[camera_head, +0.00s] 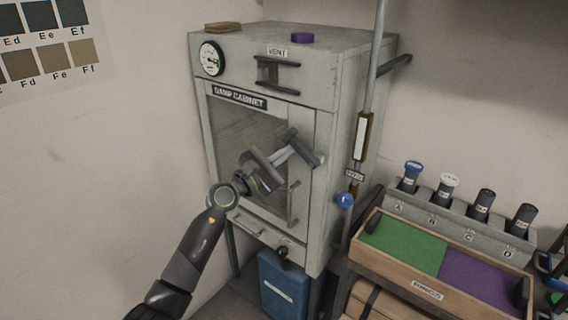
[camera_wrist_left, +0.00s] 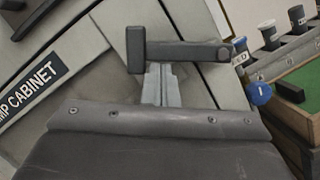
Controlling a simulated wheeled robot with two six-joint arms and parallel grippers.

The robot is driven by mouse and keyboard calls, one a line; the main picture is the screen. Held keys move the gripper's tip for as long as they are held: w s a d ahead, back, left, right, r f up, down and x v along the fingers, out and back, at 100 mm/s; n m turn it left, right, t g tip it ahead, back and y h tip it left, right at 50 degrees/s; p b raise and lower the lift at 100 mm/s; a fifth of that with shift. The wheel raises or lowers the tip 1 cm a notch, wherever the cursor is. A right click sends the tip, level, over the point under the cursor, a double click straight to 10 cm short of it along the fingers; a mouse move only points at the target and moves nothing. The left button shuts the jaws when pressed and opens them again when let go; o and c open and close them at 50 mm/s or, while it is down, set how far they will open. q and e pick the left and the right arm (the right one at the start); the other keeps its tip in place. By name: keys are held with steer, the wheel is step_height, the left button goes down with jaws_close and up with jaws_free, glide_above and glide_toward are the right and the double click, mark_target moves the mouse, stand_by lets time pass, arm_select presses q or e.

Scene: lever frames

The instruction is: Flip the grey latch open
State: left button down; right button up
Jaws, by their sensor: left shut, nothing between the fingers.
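The damp cabinet (camera_head: 325,120) stands against the wall, its glazed door (camera_head: 235,125) facing me. The grey latch (camera_head: 308,150) is a dark bar on the right side of the door front. In the left wrist view the latch (camera_wrist_left: 185,51) lies across the picture, with a block at its left end. My left gripper (camera_head: 292,147) is shut and empty, its fingertips right at the latch. In the wrist view the fingertips (camera_wrist_left: 160,70) end just under the bar; I cannot tell whether they touch it. My right gripper is not in view.
A door handle (camera_head: 292,203) stands below the latch. A vent handle (camera_head: 277,73) is above the door. A pole with a blue knob (camera_head: 345,200) runs along the cabinet's right side. A bottle rack (camera_head: 450,218) and a green and purple tray (camera_head: 425,290) stand at right.

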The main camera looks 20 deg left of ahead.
mark_target(296, 143)
arm_select(q)
steer(key=m, duration=0.1)
steer(key=r+m, duration=0.1)
steer(key=m+b, duration=0.1)
steer(key=shift+s+d+r+m+g, duration=0.1)
steer(key=shift+d+r+m+g, duration=0.15)
steer(key=shift+r+m+g, duration=0.05)
steer(key=m+b, duration=0.1)
steer(key=d+r+m+b, duration=0.1)
steer(key=m, duration=0.1)
steer(key=shift+s+r+g+h, duration=0.1)
steer(key=shift+s+g+h, duration=0.05)
steer(key=shift+g+h, duration=0.2)
steer(key=m+b, duration=0.1)
steer(key=b, duration=0.1)
steer(key=d+r+m+g+b, duration=0.1)
steer(key=m, duration=0.1)
steer(key=d+m+b, duration=0.1)
steer(key=m+b, duration=0.1)
steer(key=shift+s+r+b, duration=0.3)
steer(key=shift+s+r, duration=0.05)
steer(key=shift+s+d+r+m+g+b, duration=0.25)
steer(key=shift+d+r+m+g+b, duration=0.25)
steer(key=shift+m+b, duration=0.55)
